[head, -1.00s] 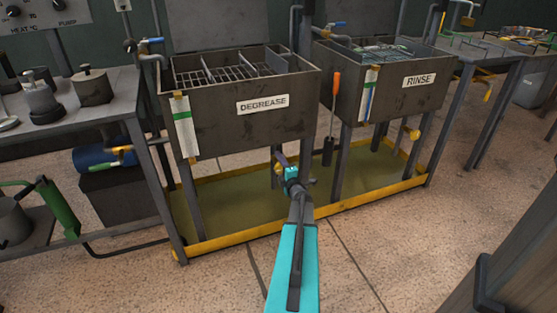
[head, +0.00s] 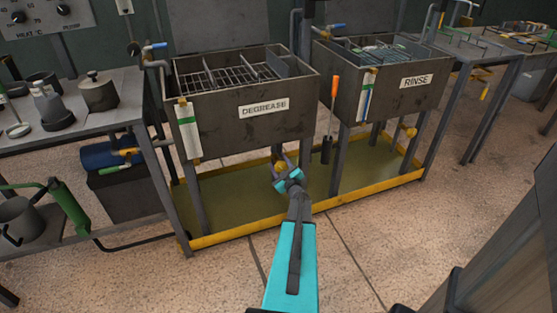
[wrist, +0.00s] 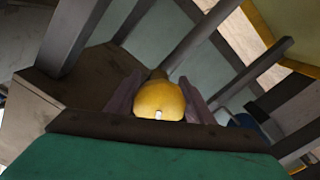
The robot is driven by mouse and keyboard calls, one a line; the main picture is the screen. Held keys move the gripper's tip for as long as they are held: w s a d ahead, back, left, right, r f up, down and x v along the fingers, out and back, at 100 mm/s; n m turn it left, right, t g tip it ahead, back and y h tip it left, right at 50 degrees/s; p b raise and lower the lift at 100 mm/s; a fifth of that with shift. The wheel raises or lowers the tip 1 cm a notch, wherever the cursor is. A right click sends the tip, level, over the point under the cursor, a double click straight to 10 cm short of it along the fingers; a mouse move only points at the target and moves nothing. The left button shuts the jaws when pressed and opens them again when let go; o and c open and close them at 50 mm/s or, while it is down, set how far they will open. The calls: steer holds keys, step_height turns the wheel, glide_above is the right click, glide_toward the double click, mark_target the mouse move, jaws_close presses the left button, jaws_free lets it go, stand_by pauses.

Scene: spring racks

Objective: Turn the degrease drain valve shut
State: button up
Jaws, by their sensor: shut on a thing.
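The degrease tank (head: 265,125) stands on legs, with its label "DEGREASE" on the front. Below its right front part is a yellow valve knob (head: 280,166), the degrease drain valve. My gripper (head: 283,170) is at this knob, under the tank. In the wrist view the round yellow knob (wrist: 159,101) sits between the two dark fingers (wrist: 160,103), which are shut on it. A small white mark shows on the knob's face. The knob hides most of the pipe behind it.
The rinse tank (head: 380,100) stands to the right, with its own yellow valve knob (head: 411,132) below. A yellow-edged drip tray (head: 225,238) lies under both tanks. An orange-handled tool (head: 334,90) hangs between them. A bench (head: 90,118) stands at left. The floor in front is clear.

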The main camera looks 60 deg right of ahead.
steer(key=m+p, duration=0.1)
steer(key=m, duration=0.1)
steer(key=m+p, duration=0.2)
steer(key=m, duration=0.1)
steer(key=shift+w+a+r, duration=0.1)
steer(key=shift+w, duration=0.1)
steer(key=shift+a+m+p, duration=0.1)
steer(key=shift+m+p, duration=0.45)
steer(key=shift+m, duration=0.25)
steer(key=shift+f, duration=0.2)
steer(key=o, duration=1)
steer(key=shift+s, duration=0.2)
steer(key=shift+s+a, duration=0.35)
steer(key=shift+s, duration=0.1)
steer(key=shift+b+v, duration=0.3)
steer(key=shift+v, duration=5.9)
steer(key=shift+w+a, duration=0.1)
